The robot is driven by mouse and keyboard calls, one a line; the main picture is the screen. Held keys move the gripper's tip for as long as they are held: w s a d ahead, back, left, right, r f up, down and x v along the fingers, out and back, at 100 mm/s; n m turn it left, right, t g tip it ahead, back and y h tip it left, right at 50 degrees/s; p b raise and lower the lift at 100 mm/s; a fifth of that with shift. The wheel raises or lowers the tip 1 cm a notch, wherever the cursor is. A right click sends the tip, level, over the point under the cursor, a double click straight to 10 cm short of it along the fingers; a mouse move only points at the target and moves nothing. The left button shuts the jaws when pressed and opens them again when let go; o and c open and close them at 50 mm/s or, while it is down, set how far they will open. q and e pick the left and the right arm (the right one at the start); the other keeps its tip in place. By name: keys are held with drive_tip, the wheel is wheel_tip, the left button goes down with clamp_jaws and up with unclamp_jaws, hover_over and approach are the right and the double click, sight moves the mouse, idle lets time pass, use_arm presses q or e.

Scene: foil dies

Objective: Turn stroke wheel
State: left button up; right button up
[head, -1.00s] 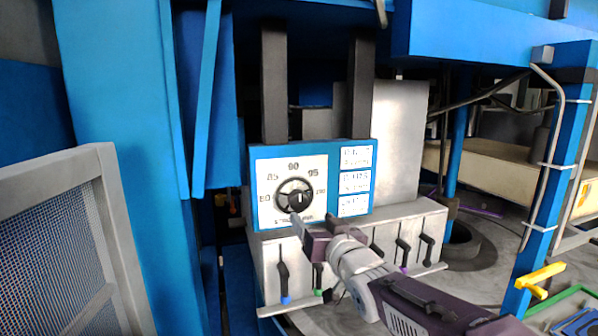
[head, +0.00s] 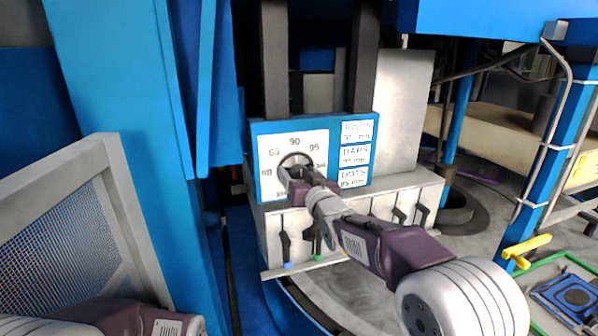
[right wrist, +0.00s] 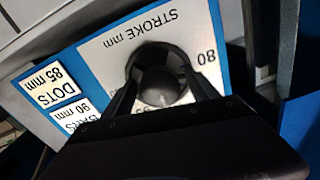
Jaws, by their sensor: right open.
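The stroke wheel (head: 295,157) is a black round dial on a white plate marked 80 to 95 and beyond, on the front of a blue panel (head: 350,120). My right gripper (head: 296,174) is in front of it and hides its lower part in the head view. In the right wrist view, the wheel's rounded knob (right wrist: 160,88) lies between the two open fingers of my right gripper (right wrist: 160,98). I cannot tell whether the fingers touch it. Part of my left arm shows at the lower left of the head view; its gripper is out of view.
Below the panel, a grey box (head: 400,195) carries several black levers, some with coloured tips. Label plates (head: 355,155) sit right of the dial. A blue post with a yellow handle (head: 530,248) stands at the right. A grey mesh guard (head: 60,240) is at the left.

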drive_tip(key=c, duration=1.4)
drive_tip(key=shift+o, duration=0.2)
drive_tip(key=shift+f+n+b, duration=0.2)
drive_tip(key=shift+n+b, duration=0.4)
drive_tip(key=shift+b, duration=0.3)
drive_tip(key=n+b, duration=0.3)
drive_tip(key=shift+n+b, duration=1.2)
drive_tip(key=shift+b, duration=0.05)
drive_tip(key=shift+r+n+b, duration=0.15)
drive_tip(key=shift+n+b, duration=0.6)
drive_tip(key=shift+n, duration=0.25)
drive_tip(key=o, duration=1.4)
drive_tip(key=shift+c, duration=0.2)
